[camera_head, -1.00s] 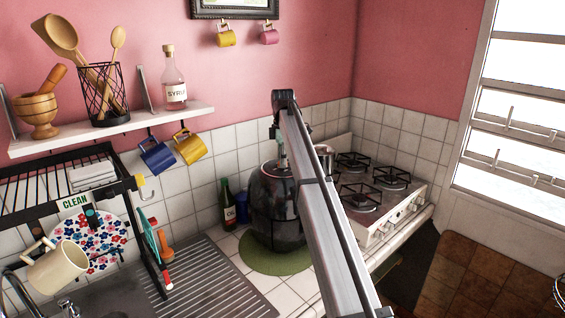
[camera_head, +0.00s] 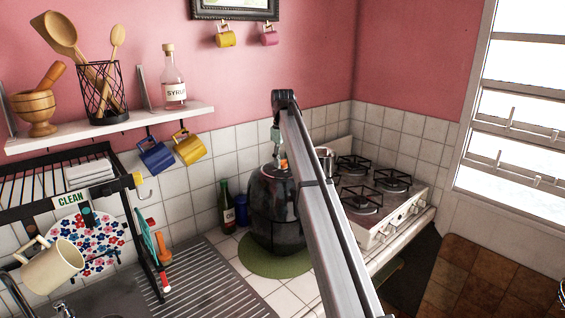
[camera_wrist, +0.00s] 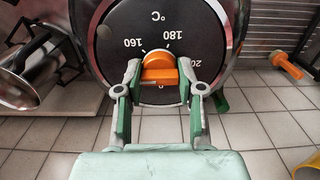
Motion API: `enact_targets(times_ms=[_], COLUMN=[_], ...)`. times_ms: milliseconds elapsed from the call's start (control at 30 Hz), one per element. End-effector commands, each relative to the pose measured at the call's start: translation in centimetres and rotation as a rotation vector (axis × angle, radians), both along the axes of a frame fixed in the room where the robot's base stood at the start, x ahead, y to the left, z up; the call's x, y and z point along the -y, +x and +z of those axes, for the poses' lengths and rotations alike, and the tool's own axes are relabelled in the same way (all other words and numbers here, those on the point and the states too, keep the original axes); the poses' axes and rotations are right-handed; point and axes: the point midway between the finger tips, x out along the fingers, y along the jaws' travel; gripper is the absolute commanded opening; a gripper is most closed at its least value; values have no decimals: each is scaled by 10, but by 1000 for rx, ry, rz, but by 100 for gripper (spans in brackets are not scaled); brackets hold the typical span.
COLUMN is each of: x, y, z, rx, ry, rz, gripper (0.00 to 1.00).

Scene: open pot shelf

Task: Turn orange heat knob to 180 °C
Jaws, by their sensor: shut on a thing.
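The orange heat knob (camera_wrist: 159,70) sits on a dark round dial in the wrist view, which shows it upside down. The labels 160, 180 and °C stand on the far side of the knob, with 160 left and 180 right of it. I cannot tell exactly which mark the knob points to. My gripper (camera_wrist: 160,82) is shut on the knob, one finger on each side. In the head view the knob is a small orange spot (camera_head: 284,164) on top of the dark glossy appliance (camera_head: 274,215), and my arm partly hides that appliance.
The appliance stands on a green round mat (camera_head: 258,262). A green bottle (camera_head: 227,206) and a blue container (camera_head: 241,209) stand left of it. A gas stove (camera_head: 385,225) and a silver pot (camera_head: 325,160) are to the right. A metal pot also shows at left in the wrist view (camera_wrist: 30,75).

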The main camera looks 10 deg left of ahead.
Motion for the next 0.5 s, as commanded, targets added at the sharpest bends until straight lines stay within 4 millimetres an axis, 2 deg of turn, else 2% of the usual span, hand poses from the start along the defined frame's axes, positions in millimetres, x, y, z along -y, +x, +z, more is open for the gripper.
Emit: enact_targets(times_ms=[500], x=[0], y=[-2], z=[-3], rx=[-5], ry=[-2], rz=[-490], gripper=[3])
